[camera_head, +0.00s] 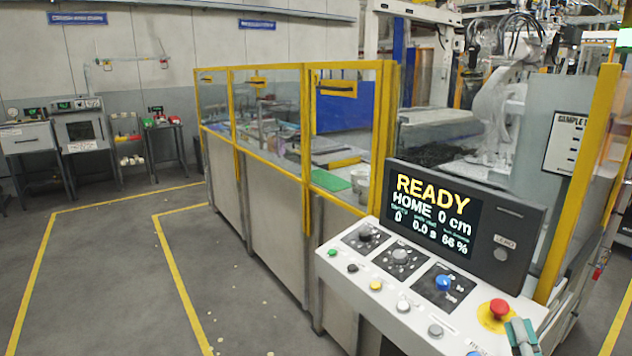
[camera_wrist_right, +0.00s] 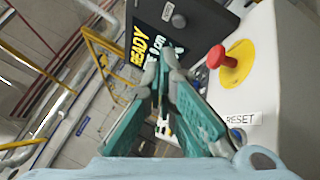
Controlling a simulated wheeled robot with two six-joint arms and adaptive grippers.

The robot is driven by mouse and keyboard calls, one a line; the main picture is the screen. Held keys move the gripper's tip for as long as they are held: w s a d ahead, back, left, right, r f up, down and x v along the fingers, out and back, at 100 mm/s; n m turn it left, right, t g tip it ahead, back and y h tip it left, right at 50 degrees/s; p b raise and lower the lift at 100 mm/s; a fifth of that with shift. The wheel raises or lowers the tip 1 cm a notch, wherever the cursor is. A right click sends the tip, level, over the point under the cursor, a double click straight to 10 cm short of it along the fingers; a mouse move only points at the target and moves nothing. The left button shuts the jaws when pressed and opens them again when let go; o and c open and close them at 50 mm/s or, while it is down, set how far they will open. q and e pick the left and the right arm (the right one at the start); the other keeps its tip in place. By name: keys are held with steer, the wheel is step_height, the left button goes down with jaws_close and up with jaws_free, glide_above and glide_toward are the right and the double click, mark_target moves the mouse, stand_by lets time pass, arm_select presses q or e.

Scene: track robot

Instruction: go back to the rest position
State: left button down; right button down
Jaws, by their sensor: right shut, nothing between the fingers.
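My right gripper (camera_head: 522,335) is at the bottom right of the head view, just in front of the control panel (camera_head: 330,262). In the wrist view its teal fingers (camera_wrist_right: 166,62) meet at the tips, shut and empty. The red mushroom button (camera_head: 499,308) on its yellow disc is close by; the button also shows to the right of the fingers in the wrist view (camera_wrist_right: 217,57). The screen (camera_head: 434,213) reads READY, HOME 0 cm, 0.0 s and 66 %. My left gripper is not in view.
A yellow-framed fence (camera_head: 308,125) encloses a work cell with a white robot arm (camera_head: 497,105). Instrument stands (camera_head: 80,132) line the far wall at left. Open grey floor with yellow lines (camera_head: 180,275) lies left of the fence.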

steer(key=s+f+m+g+h, duration=0.1)
steer(key=s+f+m+g, duration=0.8)
steer(key=f+m, duration=0.55)
steer(key=s+a+f+m+g+y, duration=0.2)
steer(key=s+a+f+m+g, duration=0.15)
steer(key=s+a+f, duration=0.4)
steer(key=s+a+f+m+g+y, duration=0.25)
steer(key=s+a+f+g, duration=0.2)
steer(key=s, duration=0.55)
steer(key=s+x, duration=0.2)
steer(key=x, duration=0.6)
steer(key=s+d+f+x, duration=0.1)
steer(key=s+x, duration=0.1)
steer(key=x, duration=0.7)
steer(key=s+f+g, duration=0.1)
steer(key=s+f, duration=1.2)
steer(key=s, duration=0.2)
steer(key=shift+d+f, duration=0.35)
